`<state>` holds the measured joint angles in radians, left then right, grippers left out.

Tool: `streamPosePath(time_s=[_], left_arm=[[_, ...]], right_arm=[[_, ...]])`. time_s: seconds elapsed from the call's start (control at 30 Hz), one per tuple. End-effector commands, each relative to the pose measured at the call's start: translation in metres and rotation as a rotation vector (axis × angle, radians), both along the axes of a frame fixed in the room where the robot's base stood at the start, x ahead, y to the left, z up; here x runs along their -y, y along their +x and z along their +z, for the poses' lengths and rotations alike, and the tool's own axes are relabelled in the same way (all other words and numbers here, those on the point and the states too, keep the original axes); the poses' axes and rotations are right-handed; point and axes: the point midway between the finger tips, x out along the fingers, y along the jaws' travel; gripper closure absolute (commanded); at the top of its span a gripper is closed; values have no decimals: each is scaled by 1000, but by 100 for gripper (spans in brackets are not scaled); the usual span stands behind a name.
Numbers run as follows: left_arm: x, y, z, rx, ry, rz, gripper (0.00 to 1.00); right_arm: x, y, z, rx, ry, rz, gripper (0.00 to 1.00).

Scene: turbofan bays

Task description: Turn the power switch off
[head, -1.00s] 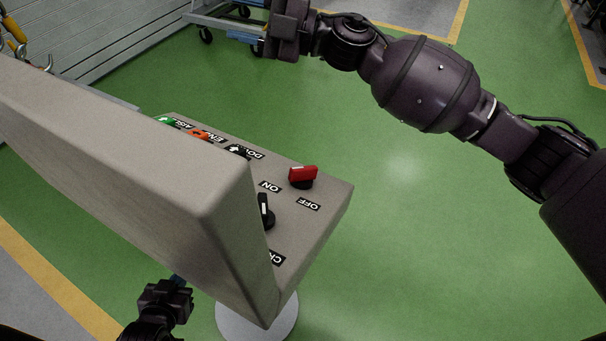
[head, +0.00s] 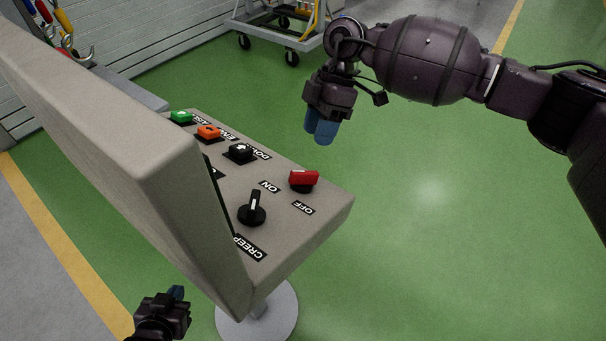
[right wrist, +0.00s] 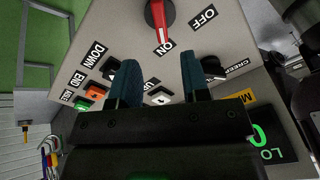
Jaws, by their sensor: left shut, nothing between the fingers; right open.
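The red power switch (head: 303,179) is a rotary knob on the sloped control panel (head: 325,212), between an ON label (head: 269,187) and an OFF label (head: 303,208). In the right wrist view the red switch (right wrist: 156,20) shows at the top, its white-marked end pointing at the ON label (right wrist: 163,48). My right gripper (head: 321,138) is open and empty, above and behind the panel in the head view, apart from the switch. Its two blue fingers (right wrist: 158,65) frame the panel from above. My left gripper (head: 178,292) is shut and empty, low at the left, beside the console.
A black selector knob (head: 252,209) sits near the red switch, by a CREEP label. Green (head: 181,117), orange (head: 208,132) and black (head: 241,152) buttons line the panel. The console's tall housing (head: 120,150) blocks the left side. Green floor to the right is clear.

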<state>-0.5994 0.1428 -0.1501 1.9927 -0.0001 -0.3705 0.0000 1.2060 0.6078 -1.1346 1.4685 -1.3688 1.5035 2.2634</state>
Motion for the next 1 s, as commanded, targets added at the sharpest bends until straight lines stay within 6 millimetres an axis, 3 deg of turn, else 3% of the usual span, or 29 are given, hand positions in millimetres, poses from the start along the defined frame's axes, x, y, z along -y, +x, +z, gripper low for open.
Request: streamPosePath(time_s=[0.23, 0.7, 1.0], left_arm=[[0, 1, 2, 2, 1, -1, 100], [0, -1, 4, 0, 1, 1, 100], [-1, -3, 3, -4, 0, 2, 100]], right_arm=[[-5, -6, -15, -8, -5, -18, 57], [-26, -32, -82, -8, -2, -17, 57], [-31, -37, -97, -5, -1, -17, 57]])
